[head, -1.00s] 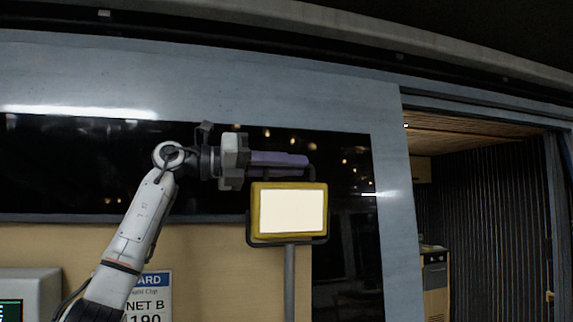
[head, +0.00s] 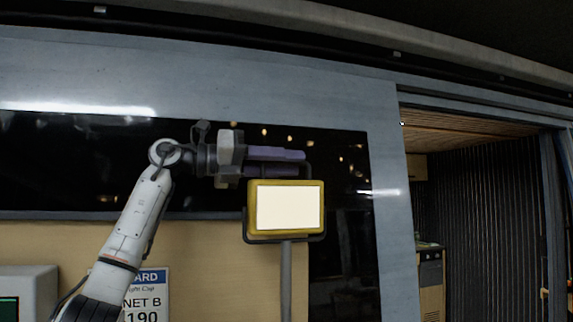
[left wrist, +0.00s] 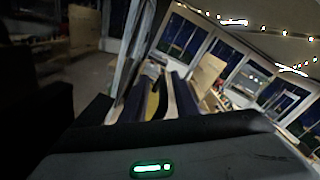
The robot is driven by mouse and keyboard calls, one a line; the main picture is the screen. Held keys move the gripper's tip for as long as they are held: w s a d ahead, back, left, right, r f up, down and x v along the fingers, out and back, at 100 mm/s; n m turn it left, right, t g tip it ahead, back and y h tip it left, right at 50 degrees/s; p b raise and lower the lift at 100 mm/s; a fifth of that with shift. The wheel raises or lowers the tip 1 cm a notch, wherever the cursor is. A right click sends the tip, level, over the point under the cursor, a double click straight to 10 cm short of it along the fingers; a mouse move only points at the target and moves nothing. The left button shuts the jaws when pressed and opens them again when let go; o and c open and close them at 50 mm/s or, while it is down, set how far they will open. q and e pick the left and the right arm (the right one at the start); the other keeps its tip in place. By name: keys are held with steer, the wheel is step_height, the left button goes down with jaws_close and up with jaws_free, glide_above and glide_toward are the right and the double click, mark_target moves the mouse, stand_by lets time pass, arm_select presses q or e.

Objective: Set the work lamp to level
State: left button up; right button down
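The work lamp (head: 285,207) has a yellow frame and a bright, pale face, and it stands on a grey pole (head: 286,275). Its face looks roughly level in the head view. A dark handle (head: 309,168) rises above its top right. My left gripper (head: 288,163) reaches in from the left just above the lamp, its purple fingers apart, with the tips close to the handle. I cannot tell if they touch it. In the left wrist view, yellow of the lamp (left wrist: 152,101) shows between the two fingers (left wrist: 158,98). My right gripper is not in view.
The van's side with a long dark window (head: 80,165) is behind the lamp. An open doorway (head: 475,210) is at the right, with a cabinet (head: 430,270) inside. A sign (head: 147,295) and a grey box (head: 28,285) are at lower left.

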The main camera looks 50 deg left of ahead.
arm_select(q)
steer(key=v, duration=1)
steer(key=shift+s, duration=0.1)
stand_by(0.3)
